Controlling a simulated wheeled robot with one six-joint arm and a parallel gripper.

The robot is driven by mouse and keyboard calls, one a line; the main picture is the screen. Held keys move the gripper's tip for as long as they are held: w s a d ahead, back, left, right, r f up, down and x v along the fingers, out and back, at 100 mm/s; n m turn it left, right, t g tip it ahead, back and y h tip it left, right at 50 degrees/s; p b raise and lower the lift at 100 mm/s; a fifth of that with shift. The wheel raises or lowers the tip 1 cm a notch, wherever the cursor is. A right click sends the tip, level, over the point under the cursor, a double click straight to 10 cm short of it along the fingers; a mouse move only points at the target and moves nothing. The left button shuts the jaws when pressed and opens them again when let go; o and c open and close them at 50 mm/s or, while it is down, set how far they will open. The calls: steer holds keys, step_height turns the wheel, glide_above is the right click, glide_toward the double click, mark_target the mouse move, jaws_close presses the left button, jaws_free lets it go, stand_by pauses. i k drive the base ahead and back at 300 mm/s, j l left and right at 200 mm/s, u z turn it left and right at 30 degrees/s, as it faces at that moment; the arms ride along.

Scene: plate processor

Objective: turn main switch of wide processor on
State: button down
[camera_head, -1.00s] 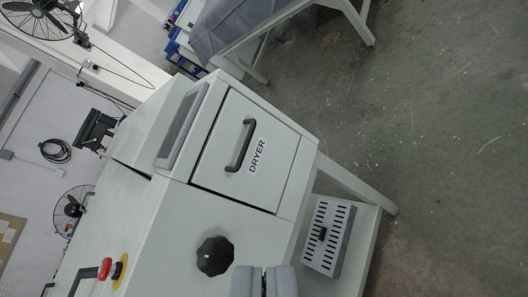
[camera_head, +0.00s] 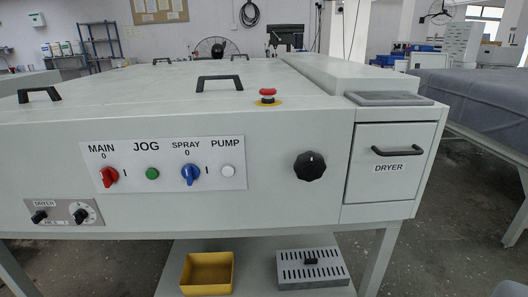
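The wide processor (camera_head: 250,110) fills the middle of the view, a long pale grey-green machine. Its white control panel (camera_head: 172,165) is on the front, left of centre. The red main switch (camera_head: 109,177) sits at the panel's left end under "MAIN" and "0", with an "I" mark to its right. The knob looks roughly upright; its exact setting is hard to tell. My gripper does not show in this frame.
Beside the main switch are a green JOG button (camera_head: 152,173), a blue SPRAY switch (camera_head: 190,174) and a white PUMP button (camera_head: 227,171). A red emergency stop (camera_head: 268,93) stands on top. A yellow box (camera_head: 207,272) is below. Grey floor (camera_head: 460,225) is open at right.

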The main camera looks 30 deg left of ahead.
mark_target(109, 176)
steer(key=u, duration=1.45)
